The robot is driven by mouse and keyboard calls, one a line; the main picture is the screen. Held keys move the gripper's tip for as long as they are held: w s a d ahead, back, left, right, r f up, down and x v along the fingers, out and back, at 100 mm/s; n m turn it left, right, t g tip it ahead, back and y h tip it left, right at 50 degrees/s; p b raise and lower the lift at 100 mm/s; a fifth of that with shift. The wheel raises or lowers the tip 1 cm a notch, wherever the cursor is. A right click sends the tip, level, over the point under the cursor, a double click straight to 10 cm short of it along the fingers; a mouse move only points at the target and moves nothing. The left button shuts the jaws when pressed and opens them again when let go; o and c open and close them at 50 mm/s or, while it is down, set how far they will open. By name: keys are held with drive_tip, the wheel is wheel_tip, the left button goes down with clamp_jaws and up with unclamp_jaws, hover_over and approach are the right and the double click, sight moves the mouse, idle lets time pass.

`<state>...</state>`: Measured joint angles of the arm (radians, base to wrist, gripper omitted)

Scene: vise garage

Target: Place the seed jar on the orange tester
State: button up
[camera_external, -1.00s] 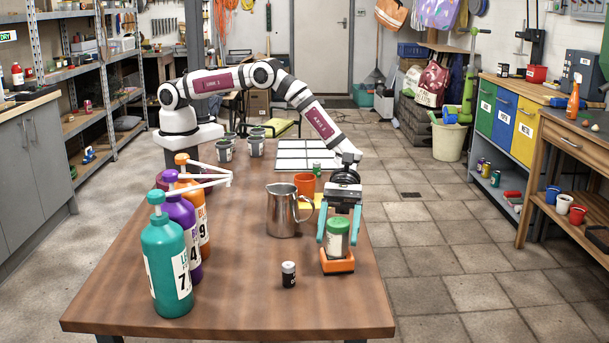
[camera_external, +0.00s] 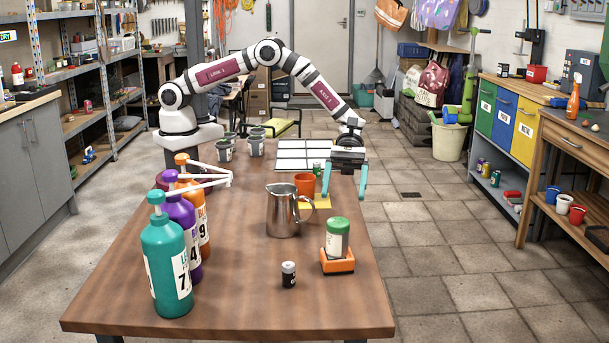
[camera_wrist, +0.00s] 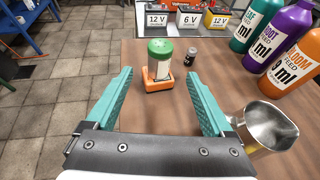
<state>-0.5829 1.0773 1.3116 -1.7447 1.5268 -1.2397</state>
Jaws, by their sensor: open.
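The seed jar (camera_external: 337,238), clear with a green lid and a pale label, stands upright on the orange tester (camera_external: 338,264) near the table's right edge. In the wrist view the jar (camera_wrist: 160,62) and the tester (camera_wrist: 158,85) show ahead, beyond the fingers. My gripper (camera_external: 343,195), with teal fingers, is open and empty, up and back from the jar and apart from it. In the wrist view the two fingers (camera_wrist: 162,98) are spread wide with nothing between them.
A steel pitcher (camera_external: 283,212) stands left of the jar, with an orange cup (camera_external: 304,184) behind it. Several large pump bottles (camera_external: 167,262) line the left. The front right of the table is clear.

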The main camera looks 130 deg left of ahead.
drive_tip(key=s+d+r+m+g+y, duration=0.2)
drive_tip(key=s+d+r+m+g, duration=0.3)
drive_tip(key=s+m, duration=0.4)
drive_tip(key=s+d+r+m+g+y, duration=0.25)
drive_tip(key=s+d+r+m, duration=0.4)
drive_tip(key=s, duration=0.35)
drive_tip(key=s+a+m+y, duration=0.2)
drive_tip(key=s+m+y, duration=0.2)
drive_tip(key=s+m, duration=0.3)
drive_tip(key=s+a+m+y, duration=0.3)
drive_tip(key=s+m, duration=0.5)
drive_tip(key=s, duration=0.5)
drive_tip(key=shift+s+f+y, duration=0.15)
drive_tip(key=shift+s+y, duration=0.25)
drive_tip(key=shift+y, duration=0.35)
